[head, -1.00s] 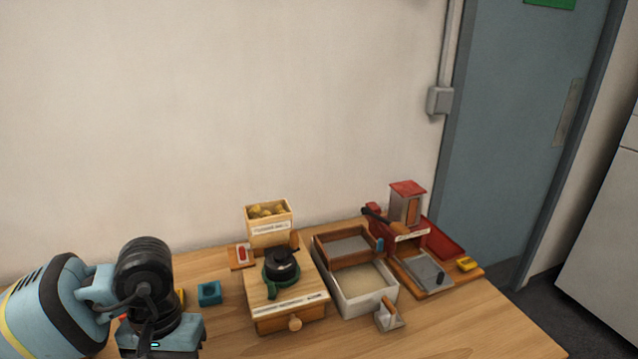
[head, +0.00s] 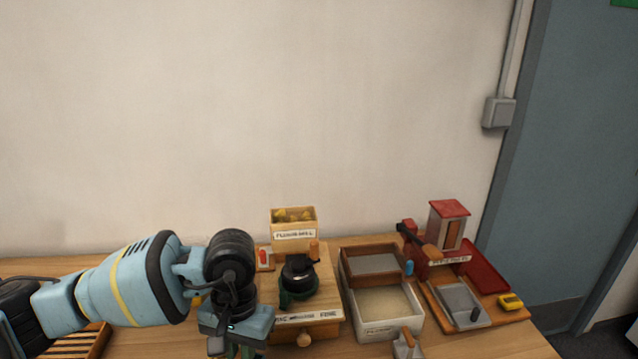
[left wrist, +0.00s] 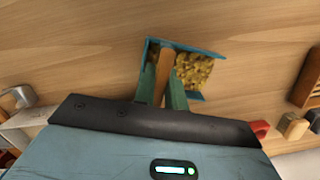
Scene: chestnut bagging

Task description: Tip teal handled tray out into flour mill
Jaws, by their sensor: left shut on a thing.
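The teal handled tray (left wrist: 207,60) shows in the left wrist view with crumbly yellow pieces (left wrist: 193,70) in it. My left gripper (left wrist: 163,88) is shut on its wooden handle (left wrist: 163,75) and holds it over the table. In the head view my left gripper (head: 237,347) is at the bottom edge, left of the flour mill, and the tray is hidden or out of frame. The flour mill has a wooden body (head: 323,290), a black-topped grinder (head: 298,278) with a crank, and a labelled wooden box (head: 295,235) of yellow pieces behind. My right gripper is not in view.
Right of the mill stand a white bin (head: 385,325) with a wooden sieve frame (head: 347,265) on it, and a red-roofed device (head: 449,222) on a board. A slatted wooden rack (head: 85,343) lies at lower left. The wall is behind.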

